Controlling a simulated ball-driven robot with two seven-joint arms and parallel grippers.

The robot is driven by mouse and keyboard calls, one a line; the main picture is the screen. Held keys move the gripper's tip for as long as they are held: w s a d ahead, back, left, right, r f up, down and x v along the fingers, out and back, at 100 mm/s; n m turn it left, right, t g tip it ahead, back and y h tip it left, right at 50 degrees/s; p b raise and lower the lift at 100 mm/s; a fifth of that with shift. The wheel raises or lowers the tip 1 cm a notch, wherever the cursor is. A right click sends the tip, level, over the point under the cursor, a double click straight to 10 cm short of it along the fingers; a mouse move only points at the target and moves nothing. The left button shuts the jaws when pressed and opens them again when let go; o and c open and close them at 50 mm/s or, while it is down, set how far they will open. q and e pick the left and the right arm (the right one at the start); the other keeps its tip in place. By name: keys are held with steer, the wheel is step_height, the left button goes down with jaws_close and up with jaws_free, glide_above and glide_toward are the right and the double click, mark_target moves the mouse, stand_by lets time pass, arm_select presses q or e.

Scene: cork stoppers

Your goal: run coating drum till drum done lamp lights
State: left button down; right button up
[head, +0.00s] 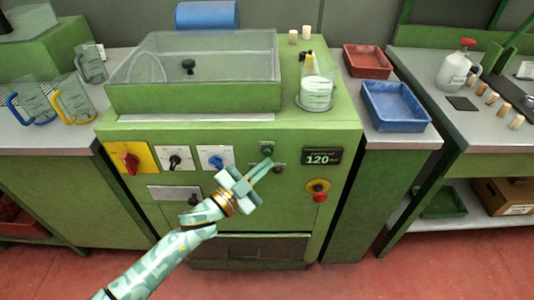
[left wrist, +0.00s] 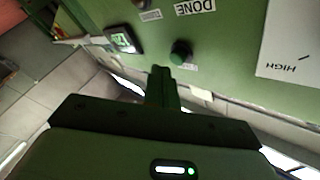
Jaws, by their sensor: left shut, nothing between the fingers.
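The green coating machine (head: 220,132) stands in the middle with a clear-lidded drum housing (head: 195,70) on top. On its front, a small dark green round fitting (head: 266,146) sits above a label; it also shows in the left wrist view (left wrist: 181,51), looking dark, near a label reading DONE (left wrist: 195,7). I see no bright glow on it. My left gripper (head: 267,166) is shut and empty just in front of the panel, below the green fitting. Its closed fingers (left wrist: 161,82) point toward the panel in the left wrist view. My right gripper is not in view.
A beaker (head: 317,90) stands on top; blue (head: 395,105) and red (head: 367,62) trays are right.

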arm_select(q)
steer(key=shift+w, duration=0.2)
stand_by(0.4)
steer(key=shift+w, duration=0.25)
steer(key=shift+w, duration=0.4)
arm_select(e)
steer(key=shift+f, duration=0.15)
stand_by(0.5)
arm_select(q)
steer(key=shift+s, duration=0.1)
steer(key=shift+s+p, duration=0.35)
steer(key=shift+s, duration=0.4)
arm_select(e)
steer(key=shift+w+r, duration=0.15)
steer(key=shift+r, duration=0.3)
arm_select(q)
steer(key=shift+s, duration=0.1)
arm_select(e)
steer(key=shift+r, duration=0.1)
